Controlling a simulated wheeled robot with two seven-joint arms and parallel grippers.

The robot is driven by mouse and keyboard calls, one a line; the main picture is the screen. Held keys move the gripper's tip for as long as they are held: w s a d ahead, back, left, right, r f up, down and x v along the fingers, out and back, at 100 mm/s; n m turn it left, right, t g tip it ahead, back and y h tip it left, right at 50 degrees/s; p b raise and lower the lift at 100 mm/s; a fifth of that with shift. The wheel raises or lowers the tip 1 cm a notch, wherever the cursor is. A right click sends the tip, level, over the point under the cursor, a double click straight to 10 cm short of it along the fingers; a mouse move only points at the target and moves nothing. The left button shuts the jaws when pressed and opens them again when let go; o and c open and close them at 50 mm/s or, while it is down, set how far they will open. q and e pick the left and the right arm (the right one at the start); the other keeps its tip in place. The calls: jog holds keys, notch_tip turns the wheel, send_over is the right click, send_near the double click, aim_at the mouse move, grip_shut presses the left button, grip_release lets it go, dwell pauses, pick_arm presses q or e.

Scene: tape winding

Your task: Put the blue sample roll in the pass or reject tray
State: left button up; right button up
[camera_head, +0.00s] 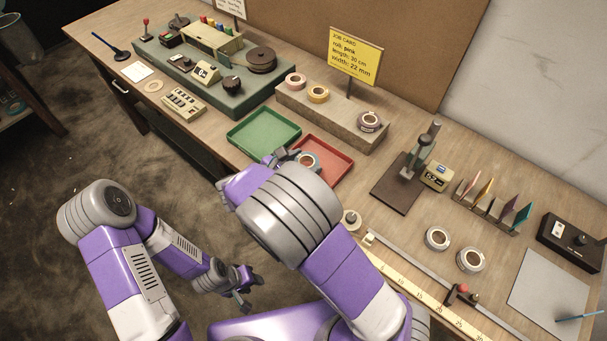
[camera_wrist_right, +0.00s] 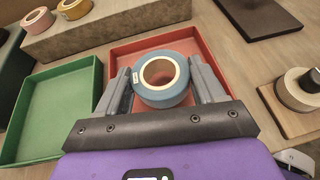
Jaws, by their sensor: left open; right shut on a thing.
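The blue sample roll (camera_wrist_right: 162,80) sits between the fingers of my right gripper (camera_wrist_right: 162,90), which is shut on it. In the right wrist view the roll is seen over the red tray (camera_wrist_right: 200,42); I cannot tell whether it touches the tray floor. In the head view the roll (camera_head: 308,161) shows at the red tray (camera_head: 338,158), partly hidden by my right arm. The green tray (camera_head: 263,128) is beside it on the left and empty; it also shows in the right wrist view (camera_wrist_right: 50,110). My left gripper (camera_head: 243,298) is open and empty, low in front of the bench.
A stepped block (camera_head: 330,118) with pink, yellow and dark rolls stands behind the trays. A gauge stand (camera_head: 405,178) is right of the red tray. Two loose rolls (camera_head: 437,238) and a yellow ruler (camera_head: 420,297) lie further right. A green-grey machine (camera_head: 215,85) stands at left.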

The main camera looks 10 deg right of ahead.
notch_tip(320, 180, down, 4)
jog(key=shift+f+b, duration=0.1)
jog(key=shift+b, duration=0.65)
